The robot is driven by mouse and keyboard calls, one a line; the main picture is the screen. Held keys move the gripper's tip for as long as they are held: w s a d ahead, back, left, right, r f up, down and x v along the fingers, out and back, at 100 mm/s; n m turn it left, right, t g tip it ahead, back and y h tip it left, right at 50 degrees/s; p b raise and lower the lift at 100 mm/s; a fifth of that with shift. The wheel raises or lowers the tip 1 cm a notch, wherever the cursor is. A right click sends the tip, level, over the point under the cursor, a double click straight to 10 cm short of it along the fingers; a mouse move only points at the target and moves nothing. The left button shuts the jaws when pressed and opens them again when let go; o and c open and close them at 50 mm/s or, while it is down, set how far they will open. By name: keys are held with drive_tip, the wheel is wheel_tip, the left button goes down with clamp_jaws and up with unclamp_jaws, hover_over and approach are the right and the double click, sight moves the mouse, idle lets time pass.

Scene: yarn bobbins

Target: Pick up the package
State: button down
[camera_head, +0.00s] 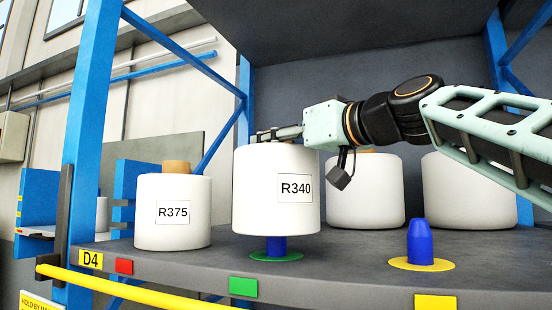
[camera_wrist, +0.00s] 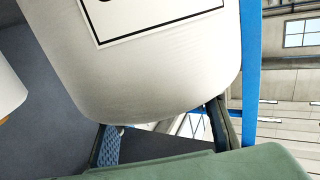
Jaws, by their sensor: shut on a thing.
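The package is a white yarn bobbin labelled R340 (camera_head: 262,210). It hangs upright above a blue peg with a green base ring (camera_head: 276,248), and part of the peg shows below it. My gripper (camera_head: 278,133) is at the top of this bobbin, reaching in from the right, and is shut on it. The exact grip point is hidden in the head view. In the wrist view the bobbin (camera_wrist: 150,75) fills the upper middle, with part of its label showing, and the gripper's fingers (camera_wrist: 165,130) lie at its near end.
A bobbin labelled R375 (camera_head: 172,230) stands close on the left. Two white bobbins (camera_head: 365,200) (camera_head: 465,195) stand behind to the right. An empty blue peg (camera_head: 420,243) stands on a yellow ring at right. A blue upright (camera_head: 90,120) and yellow rail (camera_head: 130,288) bound the shelf (camera_head: 340,265).

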wheel_tip(320, 180, up, 8)
drive_tip(key=p, duration=0.3)
drive_tip(key=shift+r, duration=0.15)
drive_tip(key=shift+s+d+f, duration=0.2)
drive_tip(key=shift+s+d, duration=0.05)
drive_tip(key=b+v, duration=0.3)
drive_tip(key=v, duration=1.4)
drive_tip(key=shift+s+d, duration=0.15)
drive_tip(key=shift+d, duration=0.1)
